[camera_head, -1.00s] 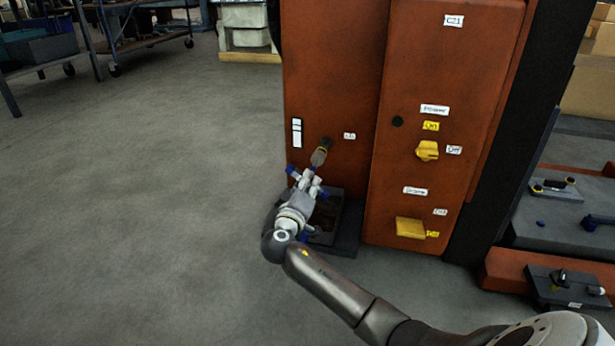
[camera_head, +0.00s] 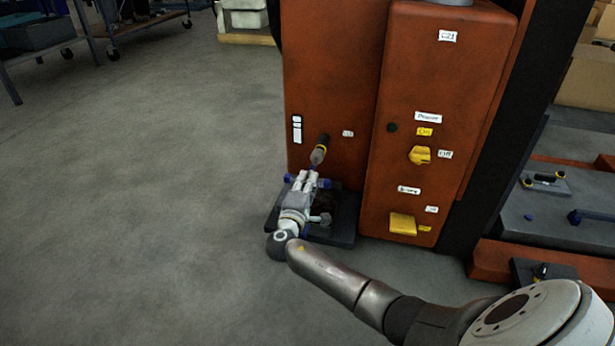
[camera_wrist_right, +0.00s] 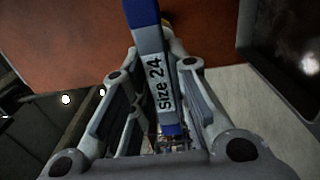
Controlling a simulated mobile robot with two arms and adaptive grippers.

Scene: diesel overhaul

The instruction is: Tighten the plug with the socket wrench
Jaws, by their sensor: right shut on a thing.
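My right gripper (camera_head: 308,176) is in front of the orange cabinet's lower left panel. It is shut on the socket wrench. In the head view, only small blue bits show beside the fingers. A dark and tan fitting with a yellow ring (camera_head: 319,154) sticks out from the panel just beyond the fingertips. I cannot tell whether it is the plug or part of the wrench, or whether the socket is seated. My left gripper is not in view.
A dark open tray (camera_head: 343,230) lies on the floor under the gripper, against the cabinet (camera_head: 340,60). Yellow switches (camera_head: 419,155) are on the right panel. The floor at the left is clear.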

